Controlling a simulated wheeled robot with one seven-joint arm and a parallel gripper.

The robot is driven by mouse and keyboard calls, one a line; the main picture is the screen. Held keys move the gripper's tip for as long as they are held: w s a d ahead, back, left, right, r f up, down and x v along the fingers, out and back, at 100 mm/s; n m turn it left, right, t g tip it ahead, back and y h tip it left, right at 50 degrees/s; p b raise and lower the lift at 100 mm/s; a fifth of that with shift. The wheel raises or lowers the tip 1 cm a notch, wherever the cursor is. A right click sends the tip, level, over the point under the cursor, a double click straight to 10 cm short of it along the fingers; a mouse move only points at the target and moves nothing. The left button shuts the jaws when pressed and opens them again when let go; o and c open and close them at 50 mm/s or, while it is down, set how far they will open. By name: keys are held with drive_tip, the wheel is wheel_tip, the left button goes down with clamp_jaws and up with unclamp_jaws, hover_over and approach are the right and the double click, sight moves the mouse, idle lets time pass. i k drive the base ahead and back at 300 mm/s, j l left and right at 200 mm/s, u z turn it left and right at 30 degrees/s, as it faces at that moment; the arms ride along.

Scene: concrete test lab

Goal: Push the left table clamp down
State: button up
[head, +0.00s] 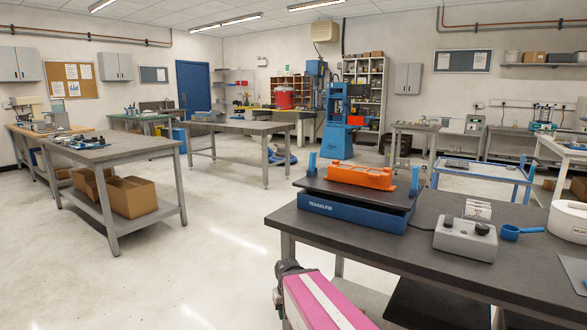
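The left table clamp (312,163) is a small blue upright piece at the left end of a dark plate (345,190). The plate tops a low blue machine (350,214) on the near grey table. The clamp stands up from the plate. A matching right clamp (414,180) stands at the plate's other end. An orange block (360,176) with raised shapes lies on the plate between the two clamps. The fingers of my gripper do not show in the head view, so I cannot see its position relative to the clamp.
The near table (400,250) also holds a grey control box (465,239), small white blocks (478,209), a blue scoop (518,231) and a white round tub (567,220). A pink and white shape (320,300) is below the table's front edge. Open floor (215,240) lies left.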

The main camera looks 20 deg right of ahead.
sight(313, 155)
drive_tip(key=i+j, duration=0.15)
drive_tip(key=j, duration=0.2)
drive_tip(key=i+j, duration=0.15)
drive_tip(key=j, duration=0.2)
drive_tip(key=i+j, duration=0.15)
drive_tip(key=j, duration=0.2)
drive_tip(key=i+j, duration=0.35)
drive_tip(key=j, duration=0.3)
drive_tip(key=j+z, duration=0.1)
drive_tip(key=z, duration=0.3)
drive_tip(key=j+z, duration=0.1)
drive_tip(key=z, duration=0.3)
drive_tip(key=j+z, duration=0.15)
drive_tip(key=z, duration=0.25)
drive_tip(key=j+z, duration=0.1)
drive_tip(key=z, duration=0.3)
drive_tip(key=i+j, duration=0.15)
drive_tip(key=j, duration=0.15)
drive_tip(key=i+j, duration=0.1)
drive_tip(key=j, duration=0.2)
drive_tip(key=i+j, duration=0.15)
drive_tip(key=j, duration=0.15)
drive_tip(key=i+j, duration=0.15)
drive_tip(key=j, duration=0.15)
drive_tip(key=z, duration=0.05)
